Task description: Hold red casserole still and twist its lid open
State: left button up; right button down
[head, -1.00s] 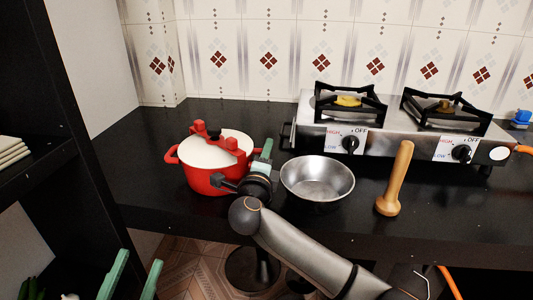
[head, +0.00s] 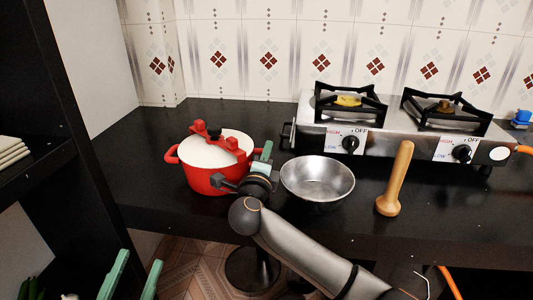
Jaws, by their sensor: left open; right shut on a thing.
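The red casserole (head: 205,181) stands upright on the black counter at the left. Its white lid (head: 212,146) with red handle parts (head: 216,137) is on top. My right gripper (head: 258,165) is at the casserole's right side, shut on its right handle, which the gripper mostly hides. My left gripper (head: 133,281) is open and empty at the bottom left, low in front of the counter and apart from the casserole. Only its two green fingers show.
A metal bowl (head: 318,181) stands close to the right of my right gripper. A wooden pestle (head: 396,180) stands further right. A two-burner stove (head: 400,138) is behind them. A dark shelf (head: 70,120) borders the left. Counter left of the casserole is clear.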

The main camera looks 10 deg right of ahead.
dwell(0.4)
pick_arm(q)
jog(key=shift+o, duration=0.8)
jog(key=shift+w, duration=0.1)
jog(key=m+g+h, duration=0.2)
jog(key=m+g, duration=0.1)
jog(key=g, duration=1)
send_near(231, 138)
jog(key=x, duration=1)
jog(key=shift+c, duration=0.3)
